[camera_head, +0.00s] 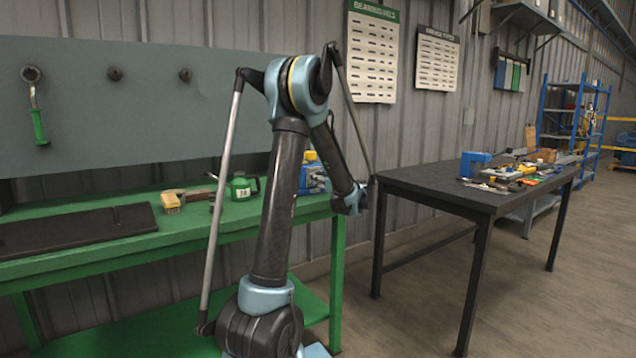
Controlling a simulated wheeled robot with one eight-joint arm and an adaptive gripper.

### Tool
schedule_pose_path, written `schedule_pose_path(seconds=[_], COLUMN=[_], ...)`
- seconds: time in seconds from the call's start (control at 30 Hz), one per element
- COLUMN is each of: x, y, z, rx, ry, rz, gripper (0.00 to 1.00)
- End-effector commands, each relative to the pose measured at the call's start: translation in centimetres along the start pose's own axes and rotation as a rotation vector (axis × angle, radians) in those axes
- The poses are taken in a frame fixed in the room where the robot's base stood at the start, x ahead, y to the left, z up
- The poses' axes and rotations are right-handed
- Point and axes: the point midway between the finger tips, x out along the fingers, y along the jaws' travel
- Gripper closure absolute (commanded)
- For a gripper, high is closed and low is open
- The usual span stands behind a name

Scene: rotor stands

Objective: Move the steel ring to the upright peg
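I cannot make out a steel ring or an upright peg in this view. My arm rises through the middle of the picture, bends at the top and comes down on the right to a light-blue joint near the green bench's right end. No gripper fingers show there, so I cannot see whether anything is held. The arm hides part of the green bench (175,237) and what may stand behind it. Small parts lie crowded on the dark table (425,182), too small to tell apart.
On the green bench are a dark mat (75,232), a brush (171,203), a green can (241,187) and a blue box (314,178). A green-handled tool (39,125) hangs on the grey board. A blue block (474,164) stands on the dark table. Open floor lies right of it.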

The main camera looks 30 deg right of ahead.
Motion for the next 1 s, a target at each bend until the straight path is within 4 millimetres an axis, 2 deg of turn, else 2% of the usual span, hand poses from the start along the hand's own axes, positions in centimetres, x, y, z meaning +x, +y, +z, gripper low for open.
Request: schedule_pose_path(seconds=[1.0], x=[-5.8], y=[0.1], z=[0.0], rx=[0.0], ry=[0.001], rz=[0.001], gripper=[0.76])
